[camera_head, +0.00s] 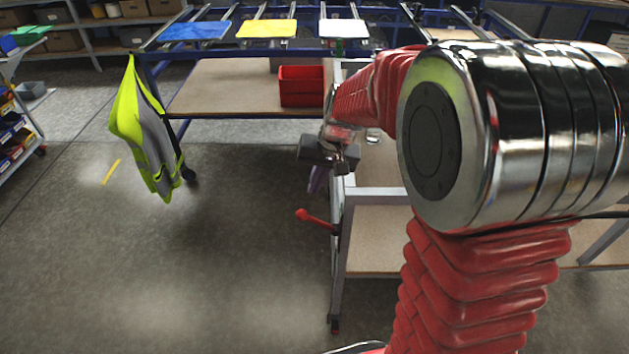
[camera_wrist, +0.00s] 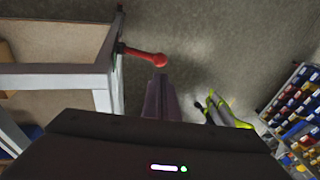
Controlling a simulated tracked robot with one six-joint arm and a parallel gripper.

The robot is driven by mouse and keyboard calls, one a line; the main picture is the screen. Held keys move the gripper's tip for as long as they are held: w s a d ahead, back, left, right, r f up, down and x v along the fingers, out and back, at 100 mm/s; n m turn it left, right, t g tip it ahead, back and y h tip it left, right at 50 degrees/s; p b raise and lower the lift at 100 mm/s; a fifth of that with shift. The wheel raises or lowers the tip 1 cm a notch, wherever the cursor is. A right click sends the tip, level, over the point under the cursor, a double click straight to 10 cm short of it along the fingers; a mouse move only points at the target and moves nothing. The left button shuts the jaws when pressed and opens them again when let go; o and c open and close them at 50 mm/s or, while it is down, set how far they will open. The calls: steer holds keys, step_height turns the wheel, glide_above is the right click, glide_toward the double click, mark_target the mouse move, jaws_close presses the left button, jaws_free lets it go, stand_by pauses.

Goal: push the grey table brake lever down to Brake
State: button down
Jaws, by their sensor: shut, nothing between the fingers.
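The brake lever (camera_head: 315,217) is red with a round knob. It sticks out to the left from the corner post of the grey table (camera_head: 341,255), its knob end a little higher than its pivot. The wrist view also shows the lever (camera_wrist: 143,55), reaching right from the grey frame. My gripper (camera_head: 317,186) has purple fingers, shut and empty, pointing down beside the table's left edge. In the head view it is above the lever, apart from it. In the wrist view the fingertips (camera_wrist: 161,77) appear just below the knob; contact cannot be told. No Brake marking is legible.
A red bin (camera_head: 302,86) sits on the blue table's lower shelf. A yellow-green vest (camera_head: 150,130) hangs at that table's left corner. Small-parts shelves (camera_head: 17,127) stand far left. The floor left of the lever is clear.

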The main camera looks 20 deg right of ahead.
mark_target(304, 211)
steer(key=x, duration=1)
steer(key=shift+a+f, duration=0.1)
steer(key=shift+f, duration=0.2)
steer(key=shift+a, duration=0.15)
steer(key=shift+d, duration=0.2)
